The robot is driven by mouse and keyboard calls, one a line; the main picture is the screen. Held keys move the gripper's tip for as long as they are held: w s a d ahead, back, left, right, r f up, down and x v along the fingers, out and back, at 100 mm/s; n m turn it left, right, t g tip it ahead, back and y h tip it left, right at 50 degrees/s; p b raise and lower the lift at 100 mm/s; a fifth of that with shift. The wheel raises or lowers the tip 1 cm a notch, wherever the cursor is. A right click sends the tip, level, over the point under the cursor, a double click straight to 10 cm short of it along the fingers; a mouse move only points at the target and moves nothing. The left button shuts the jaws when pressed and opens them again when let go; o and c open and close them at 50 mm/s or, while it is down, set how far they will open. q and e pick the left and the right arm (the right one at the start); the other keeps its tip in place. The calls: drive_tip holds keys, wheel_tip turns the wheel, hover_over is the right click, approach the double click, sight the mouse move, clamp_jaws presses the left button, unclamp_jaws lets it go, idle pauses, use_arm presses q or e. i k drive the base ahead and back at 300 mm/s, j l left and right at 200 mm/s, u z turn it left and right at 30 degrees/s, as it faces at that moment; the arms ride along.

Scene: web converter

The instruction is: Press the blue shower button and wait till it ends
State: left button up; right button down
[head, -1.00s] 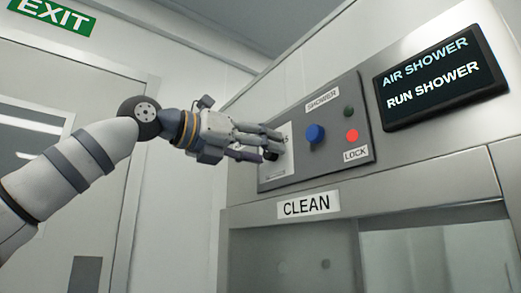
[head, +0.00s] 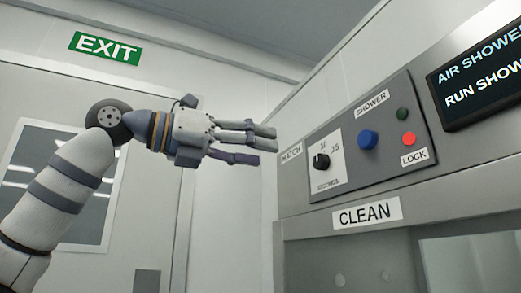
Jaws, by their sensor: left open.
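The blue shower button (head: 368,139) sticks out of a grey control panel (head: 345,183), below the SHOWER label (head: 372,103). My left gripper (head: 264,145) is open and empty, to the left of the panel, with its fingers pointing right toward it. In the picture a clear gap lies between its fingertips and the button. The display (head: 485,75) at the upper right reads AIR SHOWER and RUN SHOW, cut off by the frame edge. My right gripper is not in view.
A black timer knob (head: 321,161) sits left of the button. A red light (head: 409,139) and a dark green light (head: 402,114) are to its right. A CLEAN sign (head: 367,213) is below the panel. A door (head: 60,170) under an EXIT sign (head: 105,47) stands at left.

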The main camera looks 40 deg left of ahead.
sight(367, 139)
drive_tip(key=k+j, duration=0.3)
drive_tip(key=k, duration=0.15)
drive_tip(key=k+j, duration=0.25)
drive_tip(key=k, duration=0.2)
